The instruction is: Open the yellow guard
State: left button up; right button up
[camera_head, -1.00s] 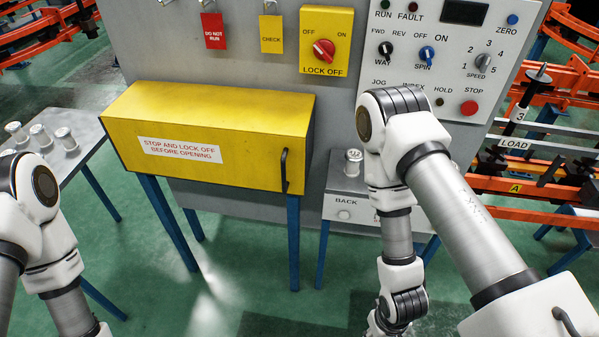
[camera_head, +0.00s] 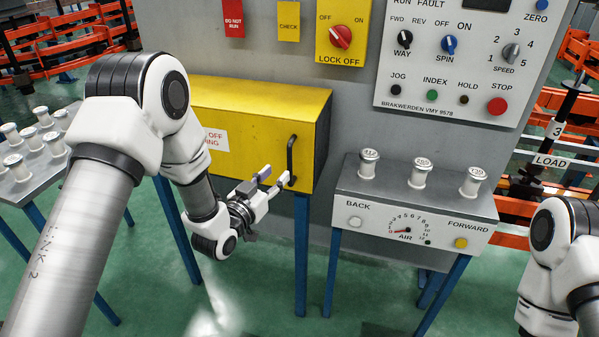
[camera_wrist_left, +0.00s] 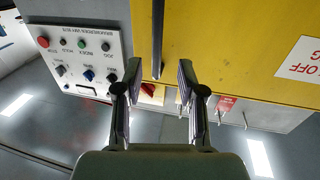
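The yellow guard (camera_head: 262,100) is a box-shaped cover on the grey machine, and it is shut. Its black upright handle (camera_head: 291,158) is at the right end of the front face. My left gripper (camera_head: 274,177) is open at the handle's lower left, with its fingertips close to it. In the left wrist view the handle (camera_wrist_left: 158,40) lies between the lines of the two open fingers (camera_wrist_left: 158,75), just beyond their tips; contact is not visible. My left arm hides the guard's left part and much of its white label. My right arm is at the right edge, its gripper out of view.
A red lock-off switch (camera_head: 341,37) is on a yellow plate above the guard. The control panel (camera_head: 440,75) is right of it. A grey air box (camera_head: 345,185) carrying several metal spindles stands right of the guard. A table (camera_head: 45,185) with spindles stands at left.

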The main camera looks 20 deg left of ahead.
aim_at(288, 163)
pick_arm(q)
jog(key=p+x, duration=0.1)
jog(key=x, duration=0.6)
jog(key=shift+d+r, duration=0.1)
jog(key=shift+d, duration=0.05)
grip_shut()
